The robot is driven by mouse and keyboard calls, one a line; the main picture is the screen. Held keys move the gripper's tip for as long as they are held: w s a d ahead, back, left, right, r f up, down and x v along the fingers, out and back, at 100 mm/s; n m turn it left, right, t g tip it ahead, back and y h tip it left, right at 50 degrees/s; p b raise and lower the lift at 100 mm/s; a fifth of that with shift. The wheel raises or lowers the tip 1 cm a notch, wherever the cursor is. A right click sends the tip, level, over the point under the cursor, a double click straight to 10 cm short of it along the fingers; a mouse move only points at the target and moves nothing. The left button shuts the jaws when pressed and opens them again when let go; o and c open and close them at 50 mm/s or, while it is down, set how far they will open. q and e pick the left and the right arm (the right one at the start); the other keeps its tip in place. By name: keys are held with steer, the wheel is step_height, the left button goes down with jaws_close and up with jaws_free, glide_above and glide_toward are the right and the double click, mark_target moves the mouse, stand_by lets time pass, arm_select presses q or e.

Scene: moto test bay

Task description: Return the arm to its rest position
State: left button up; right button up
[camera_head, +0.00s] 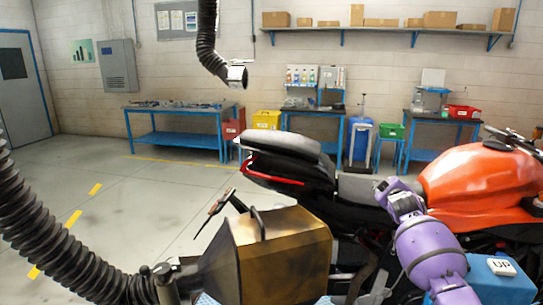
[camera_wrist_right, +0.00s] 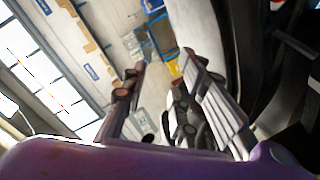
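My right arm (camera_head: 432,255) is purple and reaches up from the bottom right, in front of the motorcycle (camera_head: 480,185). My right gripper (camera_head: 388,188) is at its upper end, in front of the seat and tank area; whether it touches the bike cannot be told. In the right wrist view the two fingers of this gripper (camera_wrist_right: 163,62) stand apart with nothing held between them. My left gripper is in neither view.
A brown box-shaped unit (camera_head: 275,255) with a black corrugated hose (camera_head: 60,235) stands at front. A blue box marked UP (camera_head: 500,275) is beside my right arm. Another hose (camera_head: 208,45) hangs from above. Blue workbenches (camera_head: 175,115) line the wall. Floor at left is mostly clear.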

steer(key=s+a+f+m+g+y, duration=0.1)
steer(key=s+a+f, duration=0.3)
steer(key=s+f, duration=0.55)
steer(key=s+a+f+m+g+y, duration=0.1)
steer(key=s+a+f+m, duration=0.15)
steer(key=s+f, duration=0.7)
steer(key=s+a+f+m+y, duration=0.15)
steer(key=s+a+f, duration=0.35)
steer(key=f, duration=0.8)
steer(key=s+a+f+g, duration=0.1)
steer(key=s+a+f, duration=0.1)
steer(key=s, duration=1)
steer(key=s+a+f+m+g, duration=0.1)
steer(key=s+a+f, duration=0.2)
steer(key=s, duration=0.9)
steer(key=s+a+f+m+g, duration=0.1)
steer(key=s+a+f, duration=0.2)
steer(key=s, duration=1)
steer(key=shift+a+f+g+y, duration=0.25)
steer(key=shift+a+g+y, duration=0.15)
steer(key=shift+y, duration=0.05)
steer(key=shift+s, duration=0.1)
